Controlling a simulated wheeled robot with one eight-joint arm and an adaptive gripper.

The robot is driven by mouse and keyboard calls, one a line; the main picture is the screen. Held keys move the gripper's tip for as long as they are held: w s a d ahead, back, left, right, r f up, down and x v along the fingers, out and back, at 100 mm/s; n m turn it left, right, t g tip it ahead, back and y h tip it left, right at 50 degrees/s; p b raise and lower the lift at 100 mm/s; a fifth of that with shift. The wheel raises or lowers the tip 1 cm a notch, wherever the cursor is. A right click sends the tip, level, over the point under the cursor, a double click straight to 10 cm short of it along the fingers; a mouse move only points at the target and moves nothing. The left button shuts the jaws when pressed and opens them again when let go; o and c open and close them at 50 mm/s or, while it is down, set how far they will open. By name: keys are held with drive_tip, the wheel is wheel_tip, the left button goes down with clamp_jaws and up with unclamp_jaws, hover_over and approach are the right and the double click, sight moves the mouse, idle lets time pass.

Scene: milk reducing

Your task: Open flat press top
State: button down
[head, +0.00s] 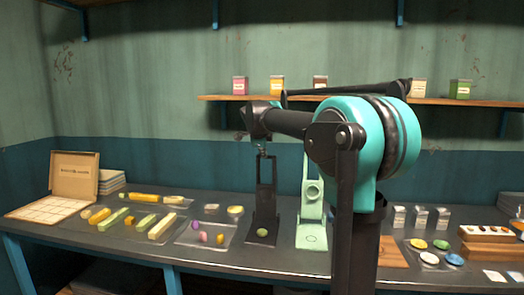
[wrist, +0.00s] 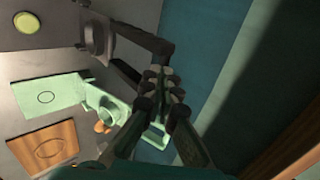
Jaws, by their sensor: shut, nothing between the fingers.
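Two hinged presses stand side by side on the counter. The dark press (head: 265,172) has its top raised upright, and a round yellow-green piece (head: 262,232) lies on its base. It also shows in the wrist view (wrist: 97,40). The pale green press (head: 312,205) to its right also has its top raised, with a bare base plate marked by a circle (wrist: 46,97). I cannot tell which one is the flat press. My gripper (wrist: 163,78) is shut and empty, close to the upper end of the dark press's top; contact is unclear.
Wrapped colored bars (head: 140,217) and small trays lie to the left, near an open box (head: 75,175). Small white boxes (head: 420,216) and colored discs (head: 430,248) lie to the right. A wooden shelf (head: 365,98) crosses the wall behind my arm.

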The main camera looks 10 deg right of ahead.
drive_tip(key=shift+w+d+f, duration=0.1)
drive_tip(key=shift+w+f, duration=0.05)
drive_tip(key=shift+w, duration=0.05)
drive_tip(key=shift+w, duration=0.15)
drive_tip(key=w+d+g, duration=0.1)
drive_tip(key=w+d, duration=0.1)
drive_tip(key=w, duration=0.5)
drive_tip(key=shift+d, duration=0.15)
idle(0.4)
